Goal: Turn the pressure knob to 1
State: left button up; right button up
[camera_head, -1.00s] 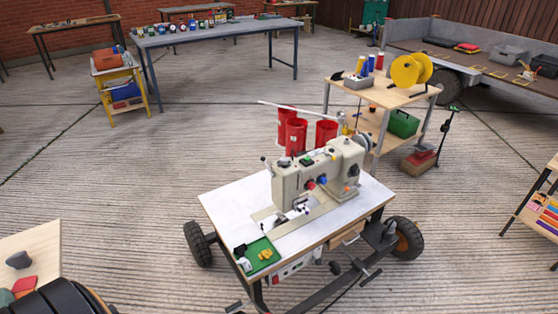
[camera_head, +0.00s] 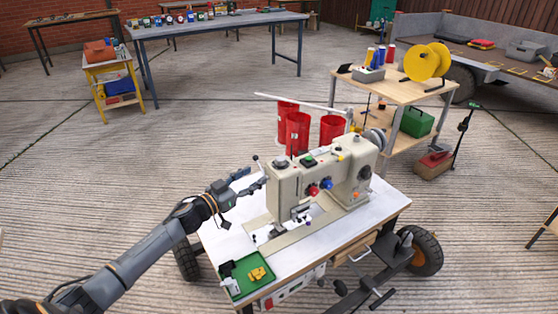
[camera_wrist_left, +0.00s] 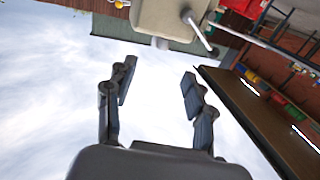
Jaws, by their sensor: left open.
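The beige sewing machine (camera_head: 318,182) stands on a white-topped wheeled table (camera_head: 225,240). A dark round knob (camera_head: 281,164) sits on top of its head; red (camera_head: 313,190) and blue (camera_head: 327,183) knobs are on its front. I cannot read any scale or tell which is the pressure knob. My left gripper (camera_head: 254,180) is open and empty, just left of the machine's head. In the left wrist view the open fingers (camera_wrist_left: 158,75) point towards the machine (camera_wrist_left: 175,18), which is at the top edge, beyond the fingertips. My right gripper is not in view.
A thin lever (camera_wrist_left: 201,38) sticks out from the machine near the fingers. A green tray (camera_head: 247,277) lies at the table's front left. A wooden cart (camera_head: 395,92) with a yellow spool (camera_head: 427,62) stands behind right.

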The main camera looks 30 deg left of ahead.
aim_at(277, 162)
pick_arm(q)
jog(key=x, duration=0.4)
jog(key=b+x, duration=0.1)
jog(key=x, duration=0.3)
jog(key=b+x, duration=0.1)
jog(key=x, duration=0.2)
jog(key=shift+w+f, duration=0.25)
jog(key=shift+w, duration=0.15)
jog(key=shift+w+d, duration=0.2)
jog(key=shift+w, duration=0.35)
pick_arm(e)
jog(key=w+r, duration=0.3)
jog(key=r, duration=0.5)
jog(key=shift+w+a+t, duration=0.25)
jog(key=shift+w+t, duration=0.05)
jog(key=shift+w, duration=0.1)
pick_arm(q)
grip_shut()
jog(key=shift+r, duration=0.1)
